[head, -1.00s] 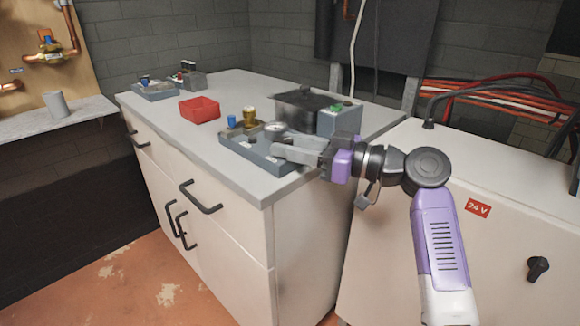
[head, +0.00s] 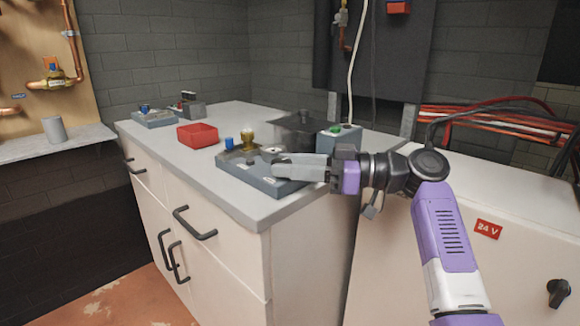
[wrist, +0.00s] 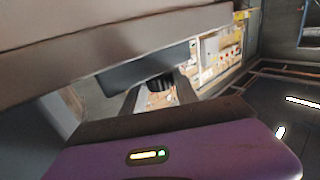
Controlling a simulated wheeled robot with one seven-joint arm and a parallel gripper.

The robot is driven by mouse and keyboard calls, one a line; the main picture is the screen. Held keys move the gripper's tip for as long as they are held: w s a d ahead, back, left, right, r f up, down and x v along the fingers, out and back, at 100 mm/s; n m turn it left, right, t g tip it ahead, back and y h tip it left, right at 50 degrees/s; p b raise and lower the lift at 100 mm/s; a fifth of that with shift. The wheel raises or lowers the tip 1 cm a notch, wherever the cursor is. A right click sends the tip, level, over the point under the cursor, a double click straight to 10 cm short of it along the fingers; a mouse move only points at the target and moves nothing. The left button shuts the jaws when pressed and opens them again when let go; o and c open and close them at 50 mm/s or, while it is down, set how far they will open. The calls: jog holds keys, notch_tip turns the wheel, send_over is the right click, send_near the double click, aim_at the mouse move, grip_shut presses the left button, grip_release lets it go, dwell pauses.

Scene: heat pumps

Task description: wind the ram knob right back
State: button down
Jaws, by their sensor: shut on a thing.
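The blue-grey bench unit (head: 240,172) lies near the front edge of the grey worktop. It carries a brass fitting (head: 248,137) and a blue cap (head: 229,144). My gripper (head: 277,167) reaches in from the right, level with the unit's right part, and its fingers cover that part in the head view. In the wrist view a dark ribbed knob (wrist: 160,82) shows beside a dark blue-grey slab (wrist: 145,66), between my two fingers. My gripper is shut on this knob, which I take for the ram knob. The knob is hidden in the head view.
A red tray (head: 197,135) stands behind the unit on the left. A dark lidded box (head: 297,130) and a grey box with a green button (head: 340,138) stand behind my gripper. A white 24 V cabinet (head: 515,255) is at the right, under my arm.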

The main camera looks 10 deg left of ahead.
jog(key=c, duration=0.9)
grip_release()
jog(key=shift+c, duration=0.2)
jog(key=d+p, duration=0.1)
jog(key=d, duration=0.6)
jog(key=shift+s+d+p, duration=0.25)
jog(key=shift+d+p, duration=0.05)
jog(key=shift+d, duration=0.05)
jog(key=shift+s, duration=0.1)
